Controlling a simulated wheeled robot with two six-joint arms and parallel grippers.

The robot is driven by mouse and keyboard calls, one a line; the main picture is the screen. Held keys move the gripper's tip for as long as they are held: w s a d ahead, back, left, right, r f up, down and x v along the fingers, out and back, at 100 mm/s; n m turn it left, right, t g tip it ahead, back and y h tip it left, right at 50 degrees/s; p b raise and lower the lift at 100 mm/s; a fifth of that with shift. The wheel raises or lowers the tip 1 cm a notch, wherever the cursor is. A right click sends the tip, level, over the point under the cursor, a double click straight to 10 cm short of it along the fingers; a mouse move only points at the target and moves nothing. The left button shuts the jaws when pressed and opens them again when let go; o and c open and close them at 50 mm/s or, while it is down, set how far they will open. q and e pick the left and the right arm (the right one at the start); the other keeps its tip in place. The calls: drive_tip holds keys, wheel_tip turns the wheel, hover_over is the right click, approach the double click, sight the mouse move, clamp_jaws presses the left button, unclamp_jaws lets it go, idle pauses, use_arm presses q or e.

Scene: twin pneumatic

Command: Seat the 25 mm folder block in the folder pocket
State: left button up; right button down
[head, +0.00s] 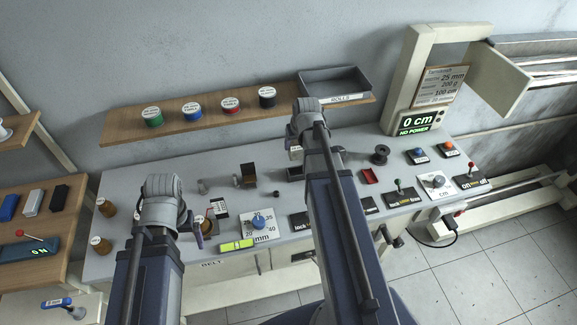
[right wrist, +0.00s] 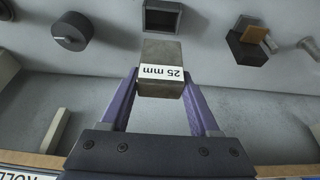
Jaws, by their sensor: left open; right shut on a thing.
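The 25 mm folder block (right wrist: 160,52) is a grey block with a white "25 mm" label. My right gripper (right wrist: 160,90) is shut on it, one purple finger on each side. In the head view the block (head: 295,153) shows just left of my right arm, which hides most of that gripper. A dark open square socket, seemingly the folder pocket (right wrist: 162,18), lies beyond the block in the right wrist view, apart from it in the picture. In the head view the pocket (head: 294,175) is partly behind my right arm. My left gripper (head: 190,228) is open over the panel's left part, partly hidden by its arm.
A shelf (head: 210,112) with several rolls and a grey bin (head: 335,82) runs behind. A blue dial (head: 259,222) and several levers line the front.

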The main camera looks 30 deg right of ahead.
drive_tip(key=shift+s+d+r, duration=0.1)
drive_tip(key=shift+s+d, duration=0.05)
drive_tip(key=shift+f+b, duration=0.25)
drive_tip(key=shift+b, duration=0.1)
wheel_tip(320, 180, down, 10)
drive_tip(key=b, duration=0.9)
drive_tip(key=shift+r+b, duration=0.15)
drive_tip(key=shift+b, duration=0.2)
drive_tip(key=shift+r, duration=0.1)
drive_tip(key=shift+c, duration=0.6)
unclamp_jaws()
